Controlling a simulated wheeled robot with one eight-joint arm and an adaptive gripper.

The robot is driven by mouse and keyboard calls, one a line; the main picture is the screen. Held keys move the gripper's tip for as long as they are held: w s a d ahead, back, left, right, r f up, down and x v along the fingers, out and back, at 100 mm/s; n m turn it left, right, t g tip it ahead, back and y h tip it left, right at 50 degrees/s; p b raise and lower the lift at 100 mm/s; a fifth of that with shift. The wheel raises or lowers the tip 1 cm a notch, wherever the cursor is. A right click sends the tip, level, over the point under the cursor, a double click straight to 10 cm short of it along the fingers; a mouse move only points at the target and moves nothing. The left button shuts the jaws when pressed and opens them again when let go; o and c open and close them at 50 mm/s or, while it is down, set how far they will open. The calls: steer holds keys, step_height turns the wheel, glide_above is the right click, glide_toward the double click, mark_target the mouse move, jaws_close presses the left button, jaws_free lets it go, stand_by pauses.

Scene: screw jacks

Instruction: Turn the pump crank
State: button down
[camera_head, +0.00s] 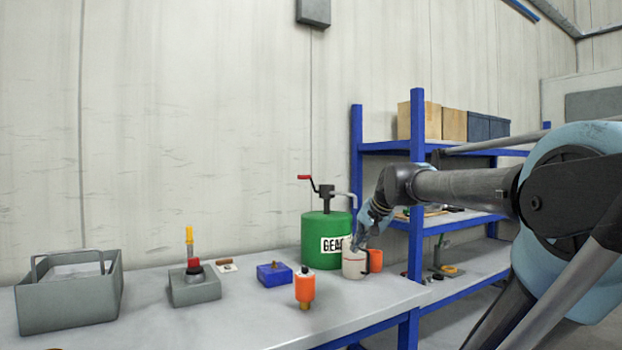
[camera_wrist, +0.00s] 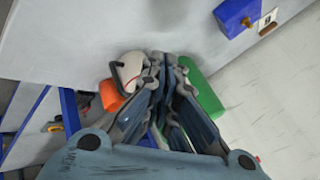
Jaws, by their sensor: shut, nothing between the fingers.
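A green drum (camera_head: 322,230) with a label stands near the back of the bench. A dark pump (camera_head: 327,196) rises from its top, with a spout on the right. The pump crank (camera_head: 312,184) sticks up to the left and ends in a red grip (camera_head: 304,177). My gripper (camera_head: 354,243) is shut and empty. It points down at the drum's right side, above a pale jug, well to the right of the crank. The wrist view shows the shut fingers (camera_wrist: 166,60) between the jug and the green drum (camera_wrist: 206,94); the crank is not clear there.
The pale jug (camera_head: 354,265) and an orange container (camera_head: 376,260) stand right of the drum. A blue block (camera_head: 274,274), an orange bottle (camera_head: 305,287), a grey block with a yellow-tipped lever (camera_head: 194,287) and a grey tray (camera_head: 70,300) lie leftward. A blue shelf (camera_head: 417,200) stands right.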

steer(key=w+a+r+m+t+y, duration=0.25)
steer(key=w+a+r, duration=0.25)
steer(key=w+r, duration=0.65)
steer(key=w+a+r+m+t+y, duration=0.15)
steer(key=w+a+r+m, duration=0.25)
steer(key=w+r, duration=0.75)
steer(key=h, duration=0.1)
glide_toward(308, 176)
steer(key=x, duration=0.7)
steer(key=shift+s+f, duration=0.1)
